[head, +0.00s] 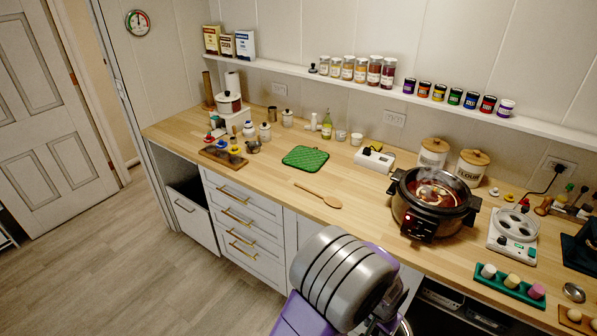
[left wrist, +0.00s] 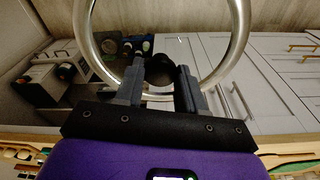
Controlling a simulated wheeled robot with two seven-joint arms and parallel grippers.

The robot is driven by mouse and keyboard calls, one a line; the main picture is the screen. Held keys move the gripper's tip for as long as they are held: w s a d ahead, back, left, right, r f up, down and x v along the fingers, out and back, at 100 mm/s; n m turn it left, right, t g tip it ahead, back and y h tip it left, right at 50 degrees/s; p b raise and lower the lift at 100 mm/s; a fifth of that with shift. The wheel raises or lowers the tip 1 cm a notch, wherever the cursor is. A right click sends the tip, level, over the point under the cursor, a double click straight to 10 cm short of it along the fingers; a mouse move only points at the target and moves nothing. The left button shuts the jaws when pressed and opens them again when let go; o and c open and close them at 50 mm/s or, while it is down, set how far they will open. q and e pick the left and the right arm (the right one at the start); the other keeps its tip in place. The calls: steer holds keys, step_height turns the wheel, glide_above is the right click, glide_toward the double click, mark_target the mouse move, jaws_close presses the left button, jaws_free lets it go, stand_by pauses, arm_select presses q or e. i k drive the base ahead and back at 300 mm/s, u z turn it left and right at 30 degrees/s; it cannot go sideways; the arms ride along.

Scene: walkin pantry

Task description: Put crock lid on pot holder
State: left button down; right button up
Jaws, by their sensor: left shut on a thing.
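The green quilted pot holder (head: 305,158) lies flat and bare on the wooden counter in the head view. My left gripper (left wrist: 165,72) is shut on the dark knob of the crock lid (left wrist: 238,45). The lid is see-through with a shiny metal rim, and cabinet fronts show through it. In the head view my left arm covers most of the gripper, and only a bit of the lid's rim (head: 406,328) shows at the bottom edge, in front of the counter. The slow cooker crock (head: 408,215) stands uncovered with reddish food inside. My right gripper is out of view.
A wooden spoon (head: 318,195) lies in front of the pot holder. A white appliance (head: 374,160) stands to its right, and a soap bottle (head: 326,126) and small cups behind it. The counter (head: 260,180) around the pot holder's left and front is mostly clear.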

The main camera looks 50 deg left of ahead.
mark_target(308, 155)
steer(key=k, duration=0.65)
steer(key=u, duration=2.45)
steer(key=i, duration=1.9)
steer(key=z, duration=1.45)
